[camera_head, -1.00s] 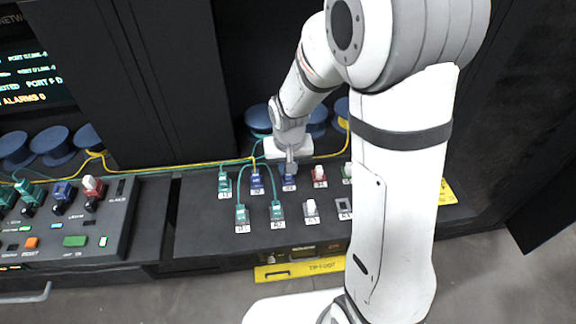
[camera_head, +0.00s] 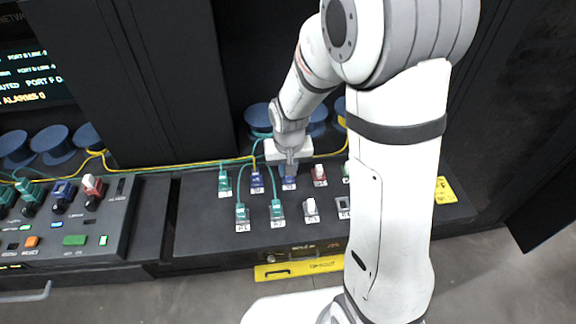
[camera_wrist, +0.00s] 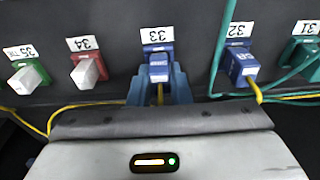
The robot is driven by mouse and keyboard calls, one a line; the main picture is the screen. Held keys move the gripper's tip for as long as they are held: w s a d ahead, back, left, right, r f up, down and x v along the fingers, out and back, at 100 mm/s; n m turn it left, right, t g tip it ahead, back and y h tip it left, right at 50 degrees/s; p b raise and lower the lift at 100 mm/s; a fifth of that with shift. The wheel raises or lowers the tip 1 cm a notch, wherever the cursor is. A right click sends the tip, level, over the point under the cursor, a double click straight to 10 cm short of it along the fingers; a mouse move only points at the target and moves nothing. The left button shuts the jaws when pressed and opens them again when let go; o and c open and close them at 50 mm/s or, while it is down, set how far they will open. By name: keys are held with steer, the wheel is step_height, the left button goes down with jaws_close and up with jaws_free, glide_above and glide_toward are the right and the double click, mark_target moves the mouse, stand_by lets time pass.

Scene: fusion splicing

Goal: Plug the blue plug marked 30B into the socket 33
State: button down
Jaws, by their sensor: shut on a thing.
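The blue plug (camera_wrist: 159,73) is between the two blue fingers of my gripper (camera_wrist: 160,88), with a yellow cable running back from it. My gripper is shut on it. The plug is lined up with the socket 33 (camera_wrist: 158,50), under the label 33, and appears to meet it. I cannot tell how deep it sits, and its marking is not readable. In the head view my gripper (camera_head: 290,164) is over the back row of the panel, at the blue socket 33 (camera_head: 289,184).
Another blue plug (camera_wrist: 240,66) with a yellow cable sits at socket 32, close beside my gripper. A red socket with a white piece (camera_wrist: 87,72) is at 34 and a green one (camera_wrist: 28,77) at 35. Teal cables (camera_wrist: 222,50) and yellow cables run close by.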

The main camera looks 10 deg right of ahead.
steer(key=c, duration=1.3)
jaws_free()
steer(key=shift+o, duration=0.2)
step_height(320, 180, up, 12)
steer(key=s, duration=0.1)
steer(key=shift+s, duration=0.25)
steer(key=shift+f, duration=0.1)
steer(key=s+d+r+t, duration=0.1)
steer(key=s+d+r, duration=0.1)
steer(key=s+d, duration=0.2)
steer(key=s+d+r, duration=0.3)
steer(key=s, duration=0.8)
steer(key=shift+s+d+r+t, duration=0.2)
steer(key=shift+d+r+t, duration=0.1)
steer(key=shift+d+t, duration=0.1)
